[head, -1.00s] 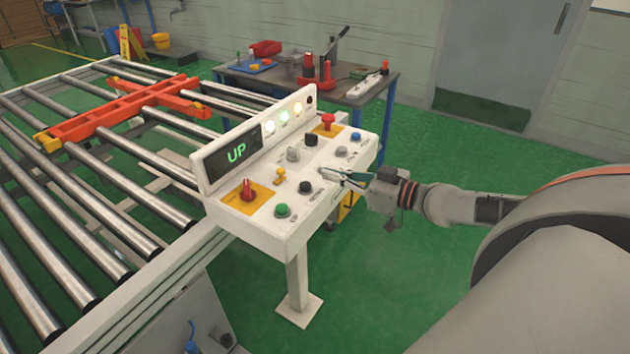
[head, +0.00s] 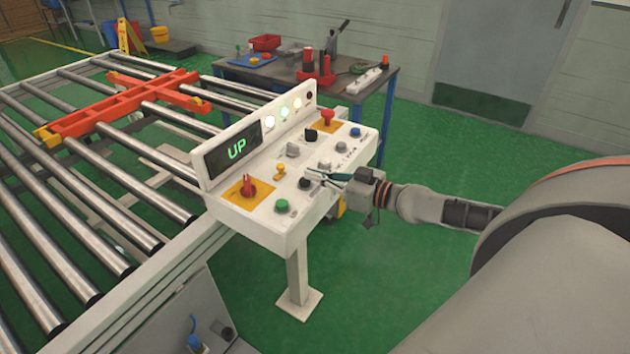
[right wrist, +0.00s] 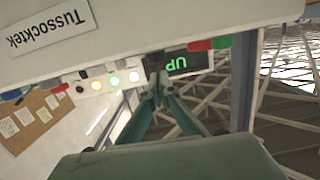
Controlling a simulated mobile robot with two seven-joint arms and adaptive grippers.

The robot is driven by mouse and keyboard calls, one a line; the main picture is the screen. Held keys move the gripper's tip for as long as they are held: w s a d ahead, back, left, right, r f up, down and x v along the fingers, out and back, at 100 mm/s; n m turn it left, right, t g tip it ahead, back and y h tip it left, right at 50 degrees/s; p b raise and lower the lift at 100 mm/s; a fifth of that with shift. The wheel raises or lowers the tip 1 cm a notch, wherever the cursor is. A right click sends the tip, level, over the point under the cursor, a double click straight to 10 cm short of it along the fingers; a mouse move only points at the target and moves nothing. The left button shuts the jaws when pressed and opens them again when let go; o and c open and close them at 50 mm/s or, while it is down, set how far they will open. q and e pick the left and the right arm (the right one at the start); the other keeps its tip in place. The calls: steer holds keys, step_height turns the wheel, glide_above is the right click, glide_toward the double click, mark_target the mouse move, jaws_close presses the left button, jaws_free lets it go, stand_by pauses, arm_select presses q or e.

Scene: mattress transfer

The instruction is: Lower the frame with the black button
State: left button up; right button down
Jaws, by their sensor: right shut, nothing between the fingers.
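A white control panel (head: 262,222) stands on a post, with several buttons and knobs on its top. A black button (head: 304,183) sits near its front middle, and a black knob (head: 311,135) is farther back. The panel's display (head: 233,151) reads UP in green; it also shows upside down in the right wrist view (right wrist: 188,62). The orange frame (head: 120,104) with yellow ends lies across the rollers. My right gripper (head: 313,174) is shut and empty, its fingertips just beside the black button; I cannot tell if they touch. Its fingers show in the right wrist view (right wrist: 158,93). My left gripper is out of view.
The roller conveyor (head: 150,285) fills the left side. A tool table (head: 295,77) stands behind the panel. Green floor is clear at right.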

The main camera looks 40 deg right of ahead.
steer(key=shift+f, duration=0.6)
arm_select(q)
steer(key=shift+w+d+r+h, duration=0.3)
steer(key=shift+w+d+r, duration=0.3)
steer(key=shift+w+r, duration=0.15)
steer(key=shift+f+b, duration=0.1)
steer(key=shift+b, duration=0.2)
